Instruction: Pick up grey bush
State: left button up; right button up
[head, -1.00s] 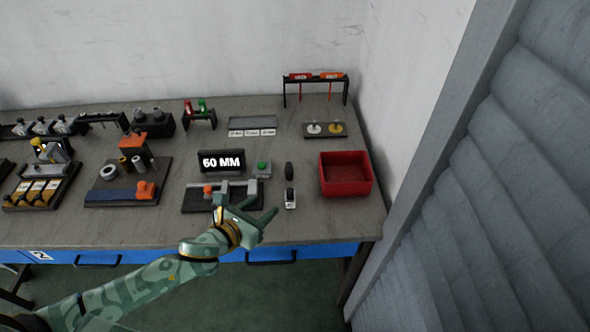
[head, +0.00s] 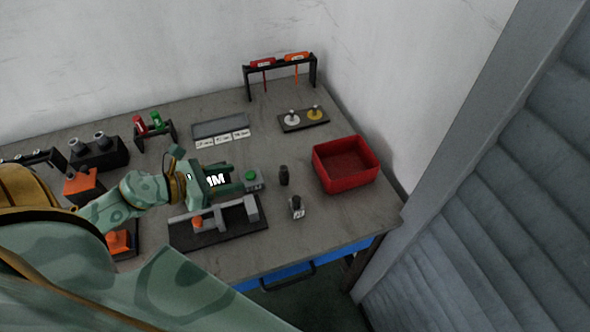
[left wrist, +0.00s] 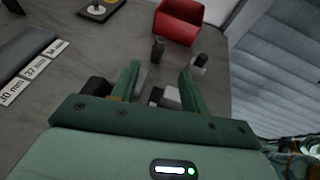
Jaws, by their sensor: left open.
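A small dark grey cylinder (head: 284,175), which looks like the grey bush, stands upright on the bench, left of the red bin. It also shows in the left wrist view (left wrist: 158,49), ahead of the gap between my fingers. My left gripper (head: 243,179) is open and empty, pointing right toward the cylinder and apart from it. Its two green fingers show in the left wrist view (left wrist: 160,72). A second small part (head: 297,206), dark with a pale face, stands nearer the front edge. My right gripper is not in view.
The red bin (head: 346,166) stands at the right end of the bench. A black fixture (head: 231,232) with grey and orange parts is in front. A display is partly hidden by my gripper.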

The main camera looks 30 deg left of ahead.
pick_arm(q)
send_near(284, 168)
jog(key=x, duration=0.4)
jog(key=shift+w+f, duration=0.2)
jog(key=shift+f, duration=0.1)
jog(key=x, duration=0.5)
jog(key=shift+w+d+f+b, duration=0.2)
jog(key=shift+w+f+b, duration=0.05)
jog(key=shift+w+b, duration=0.05)
grip_shut()
